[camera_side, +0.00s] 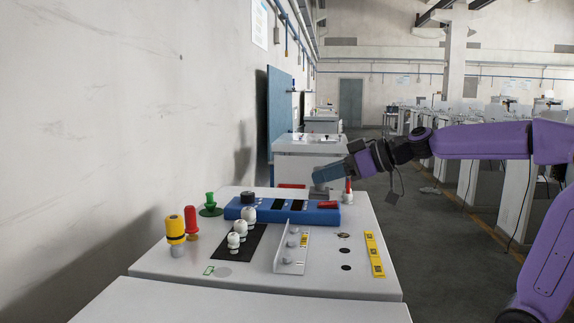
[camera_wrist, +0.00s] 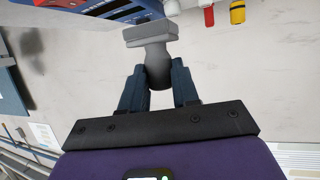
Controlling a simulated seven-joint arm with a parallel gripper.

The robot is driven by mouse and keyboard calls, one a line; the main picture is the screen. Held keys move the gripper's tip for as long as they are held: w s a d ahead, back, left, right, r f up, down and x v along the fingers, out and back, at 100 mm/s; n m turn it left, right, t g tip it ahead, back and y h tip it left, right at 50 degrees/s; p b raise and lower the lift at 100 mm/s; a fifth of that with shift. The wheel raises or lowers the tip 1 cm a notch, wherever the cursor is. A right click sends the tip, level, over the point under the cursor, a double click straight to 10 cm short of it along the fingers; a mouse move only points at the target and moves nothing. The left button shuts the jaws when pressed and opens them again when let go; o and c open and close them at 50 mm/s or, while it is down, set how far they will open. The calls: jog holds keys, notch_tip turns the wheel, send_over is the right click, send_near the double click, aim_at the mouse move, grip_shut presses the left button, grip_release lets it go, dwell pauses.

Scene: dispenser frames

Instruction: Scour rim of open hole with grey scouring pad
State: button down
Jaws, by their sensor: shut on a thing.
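My gripper (camera_side: 322,177) is shut on the grey scouring pad (camera_side: 319,191), at the back of the white bench top. In the side view the pad hangs below the fingers, just behind or above the blue box; I cannot tell whether it touches anything. In the wrist view my gripper (camera_wrist: 159,88) clasps the pad's grey stem, and its wide flat head (camera_wrist: 150,35) points away from the fingers. Three hole-like spots lie in a column at the bench's right: one with a brownish rim (camera_side: 344,236) and two dark ones (camera_side: 346,252) (camera_side: 346,268). The pad is away from them.
A blue box (camera_side: 270,217) spans the bench (camera_side: 180,262) back. A raised metal bracket (camera_side: 292,252) stands left of the holes, a yellow strip (camera_side: 375,254) right. White knobs (camera_side: 238,238) and yellow (camera_side: 176,230), red (camera_side: 191,221) and green (camera_side: 210,205) pieces stand left.

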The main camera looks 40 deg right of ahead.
jog(key=s+d+f, duration=0.1)
jog(key=s+d, duration=0.4)
jog(key=d, duration=0.1)
jog(key=shift+s+a+f, duration=0.1)
jog(key=shift+f, duration=1.65)
jog(key=shift+s+a+f, duration=0.1)
jog(key=shift+f, duration=1.65)
jog(key=shift+w+a+f, duration=0.45)
jog(key=shift+f, duration=0.15)
jog(key=shift+s+d, duration=0.45)
jog(key=shift+d, duration=0.1)
notch_tip(320, 180, up, 8)
jog(key=shift+r, duration=0.15)
